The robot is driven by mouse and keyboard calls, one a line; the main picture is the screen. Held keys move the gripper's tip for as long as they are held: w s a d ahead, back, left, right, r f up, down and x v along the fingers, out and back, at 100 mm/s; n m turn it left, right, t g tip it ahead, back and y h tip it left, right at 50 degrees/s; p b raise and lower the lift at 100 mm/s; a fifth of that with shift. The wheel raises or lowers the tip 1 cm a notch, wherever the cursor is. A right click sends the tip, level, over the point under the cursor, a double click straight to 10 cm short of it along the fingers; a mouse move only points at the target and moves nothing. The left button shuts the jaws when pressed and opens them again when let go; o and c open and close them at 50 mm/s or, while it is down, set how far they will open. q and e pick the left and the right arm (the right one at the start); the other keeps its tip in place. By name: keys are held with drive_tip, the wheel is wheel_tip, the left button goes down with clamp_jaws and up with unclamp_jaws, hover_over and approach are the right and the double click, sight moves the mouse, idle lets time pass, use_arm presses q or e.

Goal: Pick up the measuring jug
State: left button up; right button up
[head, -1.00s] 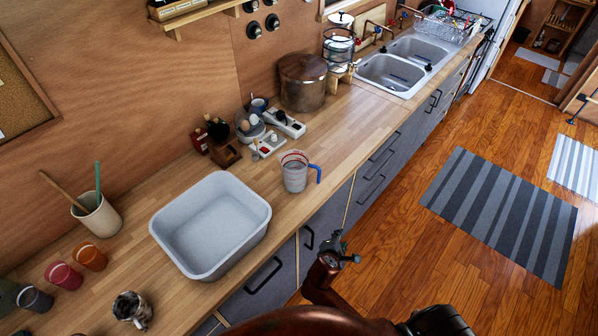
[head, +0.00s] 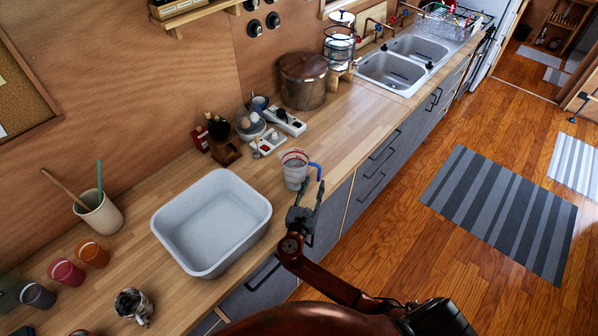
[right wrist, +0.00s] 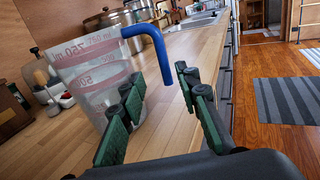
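The measuring jug (head: 294,170) is clear with red markings and stands upright on the wooden counter. Its blue handle (head: 316,171) points right, towards the counter's front edge. In the right wrist view the jug (right wrist: 88,72) fills the left side, and its handle (right wrist: 152,40) hangs ahead of and between my fingers. My right gripper (head: 309,187) is open at the near side of the jug, its fingertips close to the handle. In the right wrist view the open gripper (right wrist: 155,92) shows two separated green-black fingers; the left one overlaps the jug. I cannot tell whether it touches. My left gripper is not in view.
A white basin (head: 212,222) stands left of the jug. The counter right of the jug is clear up to the sinks (head: 391,74).

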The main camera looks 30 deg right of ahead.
sight(318, 178)
drive_tip(key=x, duration=0.5)
drive_tip(key=shift+s+d+f, duration=0.1)
drive_tip(key=shift+s+d, duration=0.1)
drive_tip(key=shift+d, duration=0.1)
drive_tip(key=shift+s, duration=0.1)
drive_tip(key=shift+c, duration=0.2)
clamp_jaws()
